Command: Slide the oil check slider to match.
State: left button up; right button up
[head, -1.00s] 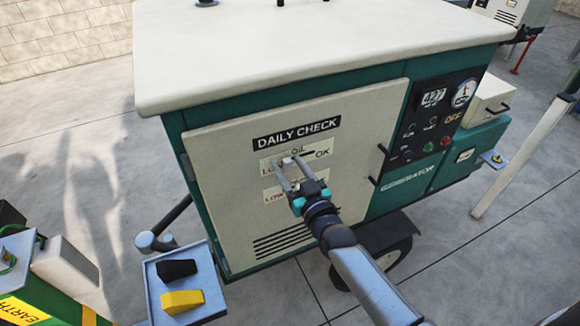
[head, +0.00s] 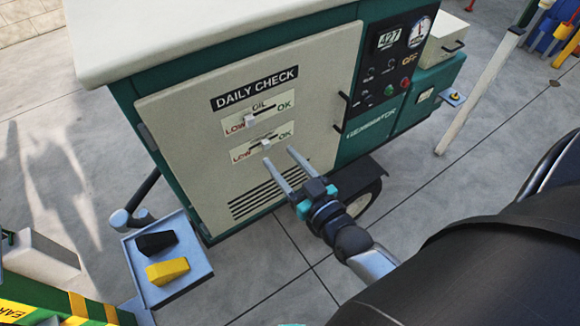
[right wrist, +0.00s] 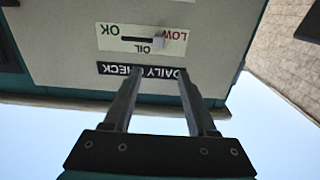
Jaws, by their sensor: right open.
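The oil slider's white knob (head: 250,118) sits near the LOW end of its dark slot, on the upper label strip under the DAILY CHECK sign (head: 255,89). In the right wrist view the same knob (right wrist: 185,41) appears upside down, beside the red LOW. A second white knob (head: 266,144) sits around the middle of the lower strip. My right gripper (head: 279,156) is open and empty, its fingers apart, in front of the panel below the strips in the head view. In the right wrist view its fingertips (right wrist: 158,73) overlap the sign. My left gripper is not seen.
The beige door (head: 190,150) belongs to the green generator, with a gauge panel (head: 388,65) to its right. A blue tray (head: 195,285) with a black wedge (head: 156,243) and a yellow wedge (head: 166,271) stands at lower left. A pale post (head: 465,95) rises at right.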

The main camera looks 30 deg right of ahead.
jog(key=shift+s+d, duration=0.1)
jog(key=shift+s, duration=0.95)
jog(key=s+f+g+b, duration=0.2)
jog(key=s+f+g, duration=0.1)
jog(key=f, duration=0.8)
jog(key=s+f+g+b, duration=0.1)
jog(key=s+f+g, duration=0.25)
jog(key=f, duration=0.75)
jog(key=s+f+g+b, duration=0.2)
jog(key=s+f, duration=0.2)
jog(key=f, duration=0.7)
jog(key=s+f+g+b, duration=0.2)
jog(key=s+f+g, duration=0.2)
jog(key=s+f, duration=0.4)
jog(key=s+f+n+g+h+b, duration=0.1)
jog(key=s+f+g, duration=0.3)
jog(key=s+f, duration=0.4)
jog(key=s, duration=0.5)
jog(key=shift+f+h+b, duration=0.2)
jog(key=shift+h+b, duration=0.1)
jog(key=shift+b, duration=0.05)
